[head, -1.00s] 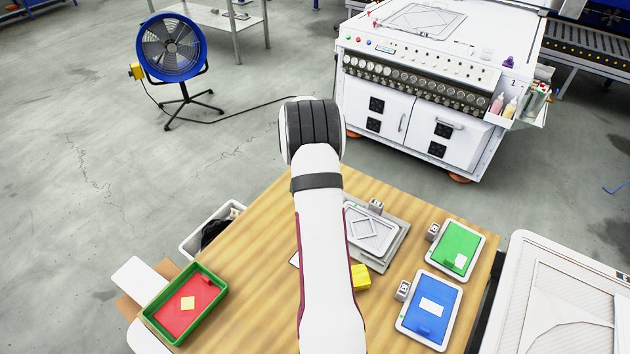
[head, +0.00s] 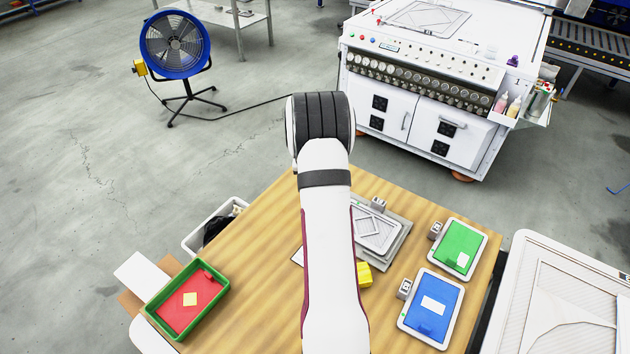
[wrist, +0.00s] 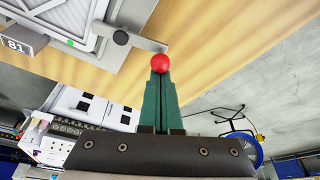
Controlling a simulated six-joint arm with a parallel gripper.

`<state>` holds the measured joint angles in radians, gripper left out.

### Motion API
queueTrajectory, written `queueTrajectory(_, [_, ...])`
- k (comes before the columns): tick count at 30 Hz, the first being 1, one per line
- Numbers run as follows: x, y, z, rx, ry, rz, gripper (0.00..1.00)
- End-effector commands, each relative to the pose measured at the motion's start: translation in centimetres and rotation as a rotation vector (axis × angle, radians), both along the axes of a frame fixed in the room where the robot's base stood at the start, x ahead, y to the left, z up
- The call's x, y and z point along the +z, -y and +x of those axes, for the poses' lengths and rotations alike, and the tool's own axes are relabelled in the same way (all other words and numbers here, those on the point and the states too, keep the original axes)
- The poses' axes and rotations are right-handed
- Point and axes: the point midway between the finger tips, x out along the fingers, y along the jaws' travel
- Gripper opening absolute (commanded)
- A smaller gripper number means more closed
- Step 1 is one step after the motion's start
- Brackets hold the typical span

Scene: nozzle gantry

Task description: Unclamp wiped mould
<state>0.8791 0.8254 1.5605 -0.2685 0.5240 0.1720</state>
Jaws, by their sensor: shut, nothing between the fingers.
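The grey mould (head: 375,230) lies on the wooden table, partly hidden behind my arm in the head view. In the wrist view part of a grey mould frame (wrist: 75,28) shows at the upper left, with a box marked 81 and a green light. A grey clamp lever (wrist: 140,41) with a dark pivot knob ends in a red ball (wrist: 161,62). My gripper (wrist: 161,78) has green fingers, shut and empty, with the tips right at the red ball; I cannot tell whether they touch. My gripper is hidden in the head view.
Green (head: 458,247) and blue (head: 431,308) framed moulds lie at the table's right. A yellow block (head: 364,274) sits beside my arm. A green-rimmed red tray (head: 152,311) is at the left. The wood between that tray and my arm is mostly clear.

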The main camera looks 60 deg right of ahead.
Motion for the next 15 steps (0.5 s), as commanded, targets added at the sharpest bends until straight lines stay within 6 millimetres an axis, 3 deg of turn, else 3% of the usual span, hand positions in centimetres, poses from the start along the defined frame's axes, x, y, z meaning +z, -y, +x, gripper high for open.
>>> queueTrajectory(15, [0.0, -2.7, -0.7, 0.481, 0.002, 0.002, 0.00])
